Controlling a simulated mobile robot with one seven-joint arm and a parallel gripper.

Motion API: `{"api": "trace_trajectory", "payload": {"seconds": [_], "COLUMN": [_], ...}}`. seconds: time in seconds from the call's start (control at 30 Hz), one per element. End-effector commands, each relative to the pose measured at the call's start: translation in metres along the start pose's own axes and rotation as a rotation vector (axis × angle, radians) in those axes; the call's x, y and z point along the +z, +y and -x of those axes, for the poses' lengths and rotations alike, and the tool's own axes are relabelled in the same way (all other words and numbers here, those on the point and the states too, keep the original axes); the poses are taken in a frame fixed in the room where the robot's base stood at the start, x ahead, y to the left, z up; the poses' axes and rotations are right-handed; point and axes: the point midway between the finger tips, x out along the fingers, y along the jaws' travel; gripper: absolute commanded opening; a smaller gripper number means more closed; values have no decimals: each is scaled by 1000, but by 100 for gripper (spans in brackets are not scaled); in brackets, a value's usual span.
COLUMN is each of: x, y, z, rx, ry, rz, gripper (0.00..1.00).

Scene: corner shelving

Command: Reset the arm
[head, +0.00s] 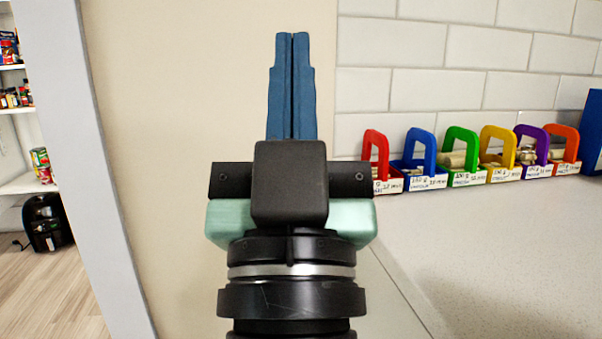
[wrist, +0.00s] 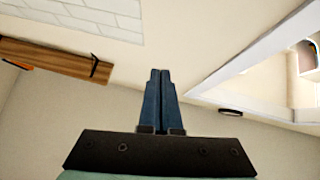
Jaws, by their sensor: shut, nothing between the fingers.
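My gripper (head: 291,40) stands upright in the middle of the head view, its two blue fingers pressed together with nothing between them. It is in front of a plain beige wall, left of the tiled wall, and touches nothing that I can see. In the wrist view my gripper (wrist: 160,73) also shows its blue fingers side by side and shut, with a pale wall and ceiling beyond. My arm's lower links are out of view.
A speckled counter (head: 500,250) spans the right, mostly bare in front. Several coloured-handled bins, one with a green handle (head: 461,135), line its back. Left, past a white door frame (head: 85,150), are stocked shelves (head: 20,110) and a black appliance (head: 47,222) on the floor. A wooden board (wrist: 50,58) shows in the wrist view.

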Motion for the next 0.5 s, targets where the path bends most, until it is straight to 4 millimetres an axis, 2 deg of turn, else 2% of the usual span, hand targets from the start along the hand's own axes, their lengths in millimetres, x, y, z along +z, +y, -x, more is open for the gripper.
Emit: {"api": "trace_trajectory", "payload": {"seconds": [0.03,0.1,0.27,0.5], "x": [-35,-71,-93,-141], "y": [3,7,6,6], "z": [-6,-7,-40,-88], "rx": [6,13,11,10], "ry": [33,61,40,38], "rz": [6,14,12,11], "gripper": [0,0,0,0]}}
